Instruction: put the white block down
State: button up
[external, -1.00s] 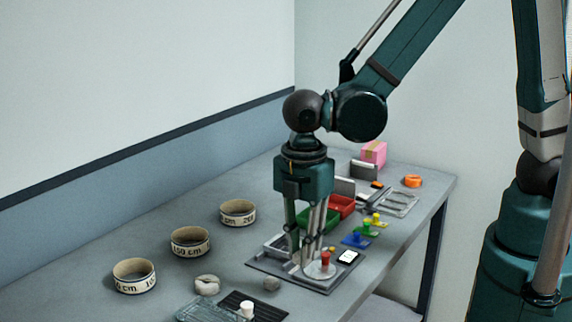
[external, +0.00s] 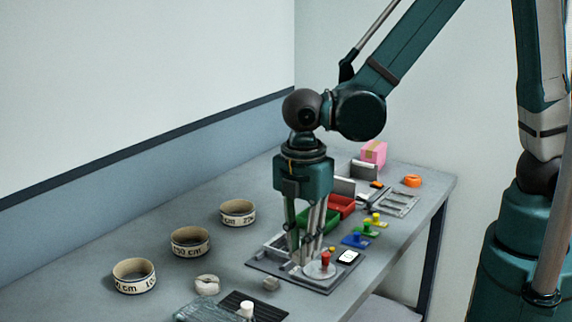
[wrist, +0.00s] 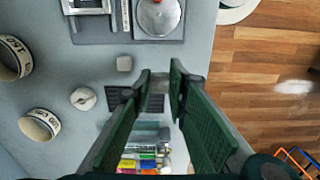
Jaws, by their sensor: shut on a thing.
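My gripper (external: 310,262) points straight down over the bench, by the tray with the red-knobbed disc. In the external view I cannot make the block out between the fingers. From these views I cannot tell how far it is above the bench.
The grey tray (external: 262,264) holds a disc with a red knob (external: 325,260). A dark ribbed mat (external: 262,304) has a white peg (external: 245,309) by it. A grey lump (external: 271,284), a pale round object (external: 207,284) and three strap rings (external: 190,242) stand left. Bins (external: 341,205) are behind.

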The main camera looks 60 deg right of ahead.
jog(key=shift+w+d+r, duration=0.1)
jog(key=shift+w+d, duration=0.3)
jog(key=shift+w, duration=0.2)
jog(key=w+d+r+m+p, duration=0.1)
jog(key=w+d+r+m, duration=0.15)
jog(key=w+d, duration=0.7)
jog(key=w+d+r+m+p, duration=0.1)
jog(key=w+d+m, duration=0.35)
jog(key=d, duration=0.95)
jog(key=w+d+r+m+p, duration=0.1)
jog(key=w+d+m, duration=0.2)
jog(key=w+d, duration=0.7)
jog(key=s+d+r+m, duration=0.1)
jog(key=s+d+m, duration=0.1)
jog(key=d, duration=1.3)
jog(key=s+d+r+m+p, duration=0.1)
jog(key=s+d+m, duration=0.1)
jog(key=d, duration=1.3)
jog(key=s+d+r+m+p, duration=0.1)
jog(key=s+d+r+m, duration=0.1)
jog(key=d, duration=1.2)
jog(key=shift+s+d+m, duration=0.4)
jog(key=shift+s+m, duration=0.15)
jog(key=shift+m, duration=0.45)
send_over(376, 146)
jog(key=shift+w+d+f, duration=0.1)
jog(key=shift+f, duration=1.45)
jog(key=shift+w+d+f, duration=0.1)
jog(key=shift+f, duration=1.45)
jog(key=shift+f, duration=0.15)
